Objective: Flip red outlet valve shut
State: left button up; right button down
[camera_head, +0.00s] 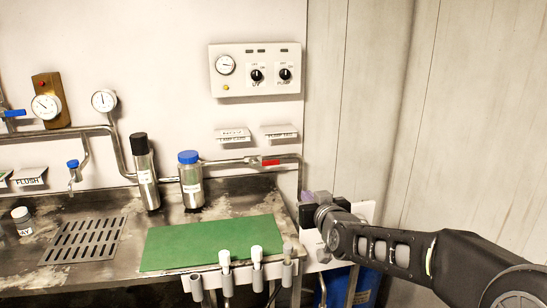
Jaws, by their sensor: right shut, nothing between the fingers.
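The red outlet valve handle (271,162) is on the steel pipe (228,163) at the back wall, right of the blue-capped canister. The handle lies roughly level, along the pipe's line. My right gripper (314,200) is at the end of the dark arm that comes in from the right. It is below and to the right of the red handle, clearly apart from it in the picture. It is shut and empty, though its fingers are small and hard to make out. My left gripper is not in view.
A blue-capped canister (191,182) and a black-capped cylinder (145,172) stand on the steel counter left of the valve. A green mat (210,243) lies in front. White-topped fittings (256,254) line the counter's front edge. A control panel (255,70) hangs above.

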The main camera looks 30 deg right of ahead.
aim_at(274, 162)
jog(key=i+l, duration=0.25)
jog(key=i, duration=0.2)
jog(key=i+l, duration=0.25)
jog(key=i, duration=0.25)
